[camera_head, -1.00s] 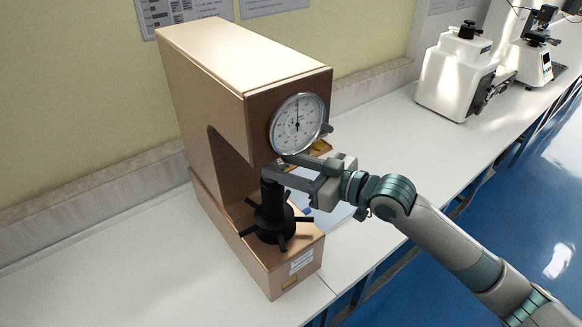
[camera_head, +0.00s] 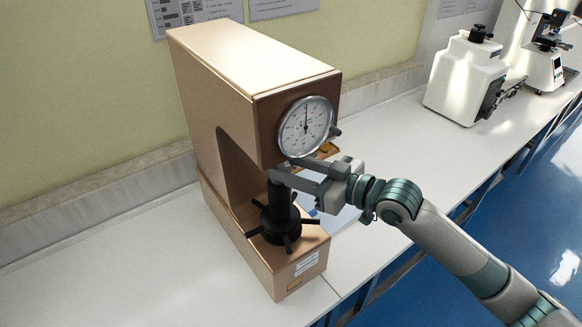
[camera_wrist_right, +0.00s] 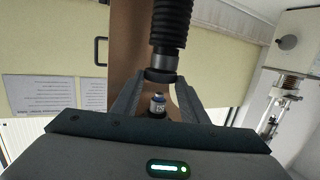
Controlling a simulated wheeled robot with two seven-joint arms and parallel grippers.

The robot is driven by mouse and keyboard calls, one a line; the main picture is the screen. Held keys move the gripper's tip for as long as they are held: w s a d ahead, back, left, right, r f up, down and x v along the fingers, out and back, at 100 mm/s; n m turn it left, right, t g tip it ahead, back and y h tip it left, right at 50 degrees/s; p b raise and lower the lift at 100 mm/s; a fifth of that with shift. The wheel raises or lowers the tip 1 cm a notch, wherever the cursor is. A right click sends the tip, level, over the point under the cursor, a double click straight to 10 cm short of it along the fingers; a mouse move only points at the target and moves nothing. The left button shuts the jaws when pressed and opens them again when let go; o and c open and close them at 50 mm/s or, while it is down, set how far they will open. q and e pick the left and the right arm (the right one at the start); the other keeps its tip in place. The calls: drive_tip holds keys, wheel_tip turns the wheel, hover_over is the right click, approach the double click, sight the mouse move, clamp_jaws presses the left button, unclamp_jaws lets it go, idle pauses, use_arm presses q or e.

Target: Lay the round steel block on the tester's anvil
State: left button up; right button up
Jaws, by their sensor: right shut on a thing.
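The tan hardness tester (camera_head: 245,60) stands on the bench, with its round dial (camera_head: 305,127) on the front of its head. Its black anvil screw (camera_head: 280,205) with a spoked handwheel rises from the base. My right gripper (camera_head: 284,169) reaches in from the right, just above the screw and under the head. In the right wrist view it is shut on the round steel block (camera_wrist_right: 160,75), a thin dark disc. The block lies in line with the anvil's pale top (camera_wrist_right: 163,62); I cannot tell if they touch. The indenter (camera_wrist_right: 157,104) shows on the other side. My left gripper is not in view.
A sheet or tray (camera_head: 340,215) lies on the bench beside the tester, partly behind my right gripper. White instruments (camera_head: 462,78) stand farther along the bench at the right. The bench left of the tester (camera_head: 110,260) is clear.

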drive_tip(key=shift+f, duration=0.1)
idle(0.3)
drive_tip(key=o, duration=1.3)
drive_tip(key=shift+f, duration=0.1)
drive_tip(key=shift+c, duration=1.1)
drive_tip(key=f+v, duration=0.1)
drive_tip(key=v, duration=0.6)
drive_tip(key=shift+r+p, duration=0.2)
drive_tip(key=shift+p, duration=0.15)
